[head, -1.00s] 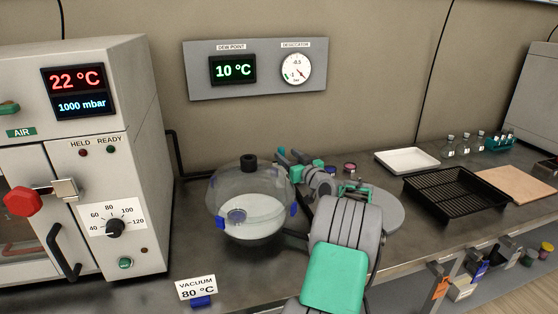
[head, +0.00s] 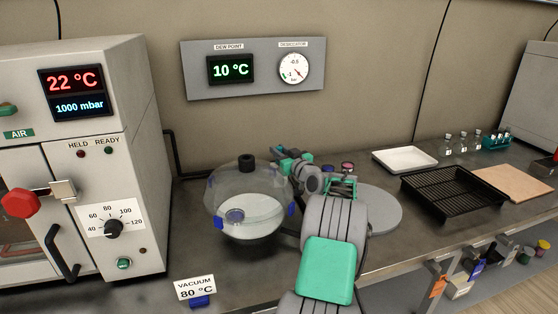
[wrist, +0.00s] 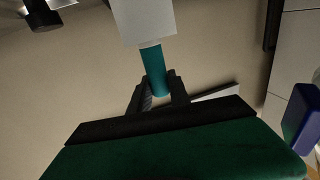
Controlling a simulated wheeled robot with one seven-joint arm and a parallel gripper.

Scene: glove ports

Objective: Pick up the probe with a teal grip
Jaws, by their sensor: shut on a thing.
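The probe's teal grip (wrist: 155,68) stands between the two dark fingers of my gripper (wrist: 159,90) in the wrist view. The fingers are shut on it. A pale, blocky part (wrist: 143,22) joins the far end of the grip and runs out of the top of the picture. In the head view my gripper (head: 278,152) is behind the right side of the glass desiccator, near the back wall. The probe is small there and mostly hidden by my gripper and arm.
The glass desiccator (head: 230,188) with a black knob stands close to the left of my arm. The oven (head: 130,160) is further left. A round grey plate (head: 380,210), a black tray (head: 450,190) and a white tray (head: 405,159) lie to the right.

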